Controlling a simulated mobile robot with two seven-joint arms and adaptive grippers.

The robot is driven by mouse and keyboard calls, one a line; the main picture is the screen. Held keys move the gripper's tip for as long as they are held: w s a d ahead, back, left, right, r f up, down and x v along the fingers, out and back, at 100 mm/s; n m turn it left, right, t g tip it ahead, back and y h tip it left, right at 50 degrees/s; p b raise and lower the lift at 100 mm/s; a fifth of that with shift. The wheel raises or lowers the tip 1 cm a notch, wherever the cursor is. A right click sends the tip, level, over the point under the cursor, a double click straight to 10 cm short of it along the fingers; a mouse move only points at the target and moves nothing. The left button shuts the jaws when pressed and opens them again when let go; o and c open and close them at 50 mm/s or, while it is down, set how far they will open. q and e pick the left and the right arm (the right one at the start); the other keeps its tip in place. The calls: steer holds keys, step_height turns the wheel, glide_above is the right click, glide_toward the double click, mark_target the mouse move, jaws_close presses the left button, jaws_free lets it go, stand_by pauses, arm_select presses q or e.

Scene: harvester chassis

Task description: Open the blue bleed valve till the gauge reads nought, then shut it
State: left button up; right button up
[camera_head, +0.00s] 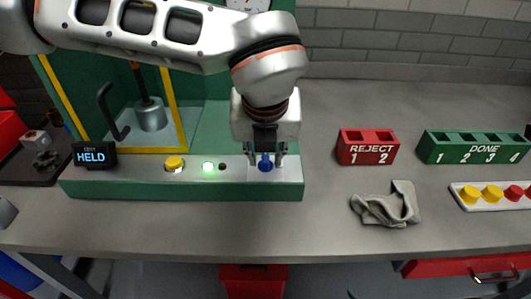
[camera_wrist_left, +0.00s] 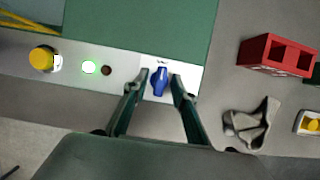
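The blue bleed valve (camera_head: 265,163) stands on the pale panel strip along the green machine's front edge. It also shows in the left wrist view (camera_wrist_left: 160,81), its handle roughly in line with the fingers. My left gripper (camera_head: 265,150) points down over it. Its fingers (camera_wrist_left: 156,90) are open, one on each side of the valve, with a gap showing on both sides. A white gauge dial (camera_head: 248,4) is cut off by the top edge of the head view and partly covered by my arm; its reading cannot be seen. My right gripper is not in view.
Left along the strip are a dark lamp (camera_head: 222,166), a lit green lamp (camera_head: 208,167), a yellow button (camera_head: 174,163) and a HELD display (camera_head: 94,155). A red REJECT rack (camera_head: 368,158), a grey cloth (camera_head: 388,208) and a green DONE rack (camera_head: 473,158) lie right.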

arm_select(q)
jaws_close()
steer(key=shift+a+f+m+h+b, duration=0.1)
steer(key=shift+m+h+b, duration=0.3)
steer(key=shift+m, duration=1)
steer(key=m+h, duration=0.1)
steer(key=m, duration=0.3)
steer(key=shift+a+m+g+h, duration=0.1)
steer(key=shift+m+g+h, duration=0.2)
steer(key=shift+g+h, duration=0.1)
steer(key=m, duration=0.2)
steer(key=m+g+h, duration=0.1)
steer(key=m, duration=0.1)
steer(key=shift+w+r, duration=0.2)
steer(key=shift+m+g+h+p, duration=0.4)
steer(key=shift+m+g+p, duration=0.3)
steer(key=shift+m, duration=1.4)
